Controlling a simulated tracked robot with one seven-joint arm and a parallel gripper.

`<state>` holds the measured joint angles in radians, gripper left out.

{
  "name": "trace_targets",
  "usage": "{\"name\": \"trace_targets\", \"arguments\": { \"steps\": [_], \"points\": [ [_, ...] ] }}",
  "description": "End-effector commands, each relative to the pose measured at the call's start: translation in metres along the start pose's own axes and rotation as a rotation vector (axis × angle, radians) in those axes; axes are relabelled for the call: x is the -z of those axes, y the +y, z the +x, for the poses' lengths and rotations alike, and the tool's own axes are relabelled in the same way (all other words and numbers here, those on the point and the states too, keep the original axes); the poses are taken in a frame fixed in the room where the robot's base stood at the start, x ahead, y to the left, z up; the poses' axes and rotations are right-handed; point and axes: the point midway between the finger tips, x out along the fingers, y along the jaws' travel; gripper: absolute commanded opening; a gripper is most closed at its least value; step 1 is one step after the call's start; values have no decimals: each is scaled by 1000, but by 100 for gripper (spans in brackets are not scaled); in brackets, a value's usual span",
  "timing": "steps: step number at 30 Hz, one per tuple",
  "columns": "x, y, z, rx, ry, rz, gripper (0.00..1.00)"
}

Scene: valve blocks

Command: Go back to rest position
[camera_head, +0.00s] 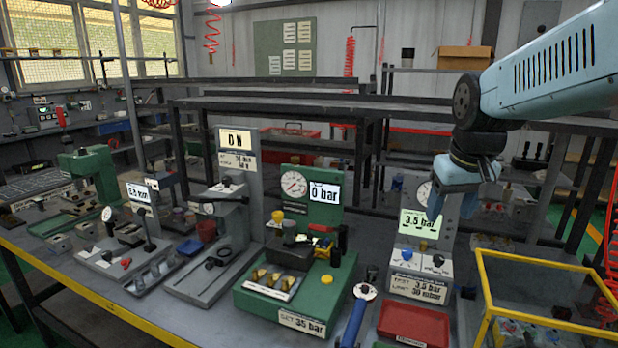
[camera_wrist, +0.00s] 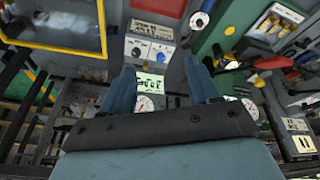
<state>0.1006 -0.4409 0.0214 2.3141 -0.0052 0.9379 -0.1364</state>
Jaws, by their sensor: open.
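My gripper (camera_head: 453,204) hangs at the end of my light-blue arm in the right half of the head view. It is open and empty, with its fingers pointing down in front of the upper part of the grey test station (camera_head: 418,268). That station's display reads 3,5 bar, and its round gauge is partly hidden by my gripper. In the wrist view, the two blue fingers (camera_wrist: 161,82) are spread apart with nothing between them.
A green valve station (camera_head: 290,295) reading 0 bar stands left of my gripper. A red tray (camera_head: 413,324) lies in front of the grey station. A yellow-framed box (camera_head: 545,262) stands at the right. Further left is a grey stand with an ON sign (camera_head: 236,140). Dark rails run behind.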

Motion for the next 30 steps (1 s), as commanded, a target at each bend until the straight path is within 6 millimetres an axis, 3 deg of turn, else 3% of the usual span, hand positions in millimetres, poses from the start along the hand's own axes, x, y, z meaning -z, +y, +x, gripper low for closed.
{"name": "trace_targets", "arguments": {
  "steps": [6, 13, 19, 30],
  "points": [
    [-46, -18, -18, 11, 85, 31, 61],
    [-81, -28, -24, 28, 148, 59, 61],
    [-91, -31, -25, 34, 164, 69, 61],
    [-91, -31, -25, 34, 164, 69, 61]
  ]
}}
